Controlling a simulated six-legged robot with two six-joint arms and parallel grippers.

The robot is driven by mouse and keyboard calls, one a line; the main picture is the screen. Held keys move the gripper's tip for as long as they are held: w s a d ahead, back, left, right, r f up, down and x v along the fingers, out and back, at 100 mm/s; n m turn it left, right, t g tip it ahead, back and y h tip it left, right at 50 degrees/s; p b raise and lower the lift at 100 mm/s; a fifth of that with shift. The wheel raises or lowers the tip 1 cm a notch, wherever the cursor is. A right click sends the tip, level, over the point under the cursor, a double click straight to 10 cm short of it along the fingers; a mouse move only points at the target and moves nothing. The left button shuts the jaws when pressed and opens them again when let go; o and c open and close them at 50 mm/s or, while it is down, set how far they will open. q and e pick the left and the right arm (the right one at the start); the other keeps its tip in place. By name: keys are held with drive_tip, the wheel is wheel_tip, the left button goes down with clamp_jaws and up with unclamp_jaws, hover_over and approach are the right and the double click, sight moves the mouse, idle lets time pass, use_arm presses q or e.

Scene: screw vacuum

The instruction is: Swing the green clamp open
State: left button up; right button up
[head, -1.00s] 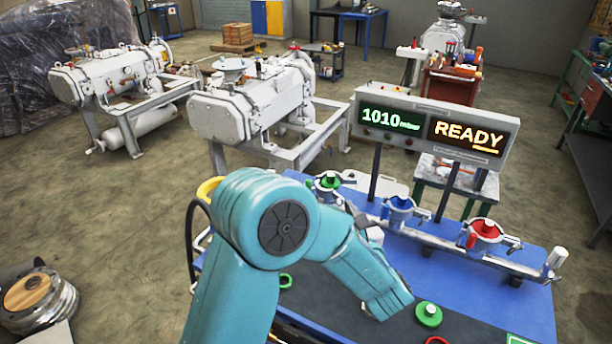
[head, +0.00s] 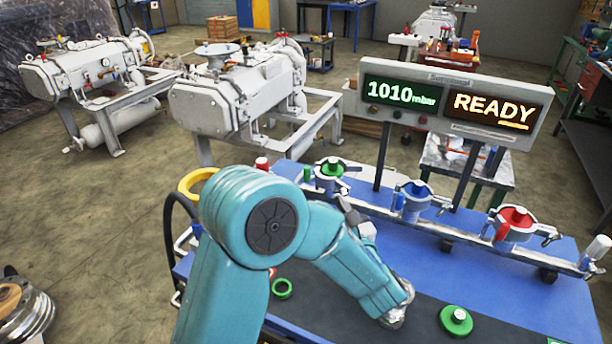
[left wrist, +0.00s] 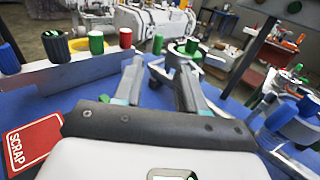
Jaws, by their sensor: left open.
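The green clamp (head: 331,173) is at the left end of the metal pipe on the blue bench, a ring with a green cap inside and an upright green handle (head: 308,174). It looks closed. In the left wrist view the green clamp (left wrist: 184,50) is just beyond my fingertips, nearer the right finger. My left gripper (left wrist: 158,74) is open and empty, its fingers pointing toward the clamp. In the head view my left gripper (head: 348,207) is partly hidden by my teal arm, just in front of the clamp. Contact cannot be told. My right gripper is not in view.
The blue clamp (head: 412,197) and red clamp (head: 514,222) stand further right on the pipe. A display (head: 447,103) reads 1010 mbar and READY. A green disc (head: 456,320) and green ring (head: 282,288) lie on the dark mat. A red SCRAP sign (left wrist: 34,143) is at left.

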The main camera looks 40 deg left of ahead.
sight(308, 169)
use_arm(q)
drive_tip(key=p+x, duration=0.3)
drive_tip(key=x, duration=1.2)
drive_tip(key=shift+w+a, duration=0.1)
drive_tip(key=shift+a, duration=0.2)
drive_tip(key=shift+w+a+f, duration=0.1)
drive_tip(key=shift+w+a, duration=0.2)
drive_tip(key=shift+a, duration=0.15)
drive_tip(key=shift+c, duration=0.4)
clamp_jaws()
